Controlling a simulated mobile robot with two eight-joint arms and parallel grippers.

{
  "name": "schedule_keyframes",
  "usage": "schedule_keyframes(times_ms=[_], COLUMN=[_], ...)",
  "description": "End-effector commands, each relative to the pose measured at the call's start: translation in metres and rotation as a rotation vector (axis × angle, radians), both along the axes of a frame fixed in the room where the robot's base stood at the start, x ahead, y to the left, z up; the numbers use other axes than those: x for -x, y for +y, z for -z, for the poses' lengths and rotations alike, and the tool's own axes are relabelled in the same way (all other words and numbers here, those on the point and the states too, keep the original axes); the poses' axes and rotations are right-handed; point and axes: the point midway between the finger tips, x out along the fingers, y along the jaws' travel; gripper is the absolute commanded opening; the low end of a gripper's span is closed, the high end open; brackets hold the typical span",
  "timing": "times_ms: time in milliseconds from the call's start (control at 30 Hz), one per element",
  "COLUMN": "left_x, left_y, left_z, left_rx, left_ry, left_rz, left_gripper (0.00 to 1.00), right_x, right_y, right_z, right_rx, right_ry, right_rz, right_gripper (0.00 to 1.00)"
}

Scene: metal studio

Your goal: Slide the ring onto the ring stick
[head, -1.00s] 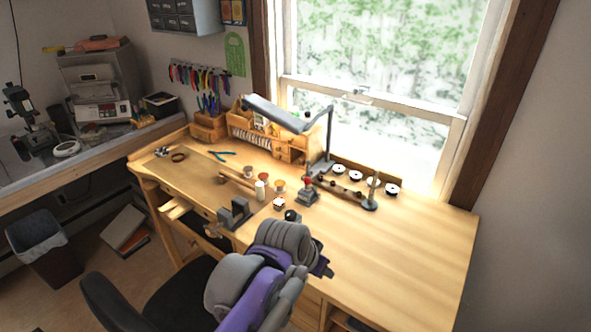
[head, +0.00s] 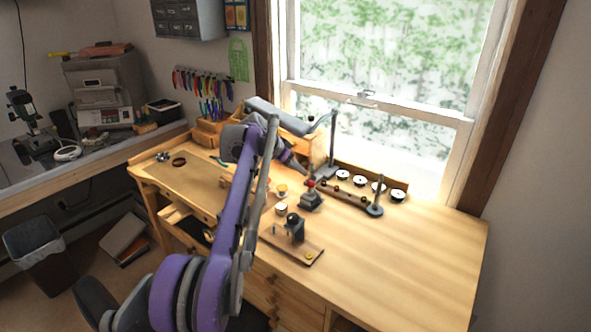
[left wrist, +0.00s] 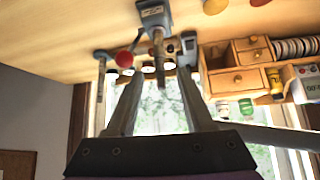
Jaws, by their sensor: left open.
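A grey block with a red knob (head: 311,198) stands on the bench; it also shows at the top of the left wrist view (left wrist: 153,12). A brown tapered rod (left wrist: 158,58), probably the ring stick, shows beside this block in the left wrist view. My left gripper (head: 304,170) is above the bench, left of and behind the red-knobbed block. In the left wrist view its two fingers (left wrist: 160,82) are apart with nothing held, and the rod appears between their tips. A small dark ring-shaped thing (head: 180,161) lies on the bench's left; I cannot tell whether it is the task's ring. My right gripper is out of view.
A post on a round base (head: 376,195) stands right of the block, near several white discs (head: 360,181). A lamp (head: 333,140) and a wooden organizer (left wrist: 245,60) are close to the gripper. A small device on a board (head: 300,245) sits in front. The bench's right side is clear.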

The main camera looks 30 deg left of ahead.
Motion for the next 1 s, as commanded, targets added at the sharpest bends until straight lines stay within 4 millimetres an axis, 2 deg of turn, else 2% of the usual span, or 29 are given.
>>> schedule_keyframes(times_ms=[533,1000], left_x=[-0.031,-0.053], left_y=[-0.010,-0.015], left_z=[0.039,0.061], left_rx=[0.000,0.000], left_ry=[0.001,0.001], left_rz=[0.001,0.001], left_gripper=[0.52,0.52], right_x=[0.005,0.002], right_y=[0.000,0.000], right_z=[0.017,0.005], right_rx=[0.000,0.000], right_ry=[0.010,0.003], right_rz=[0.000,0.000], right_gripper=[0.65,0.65])
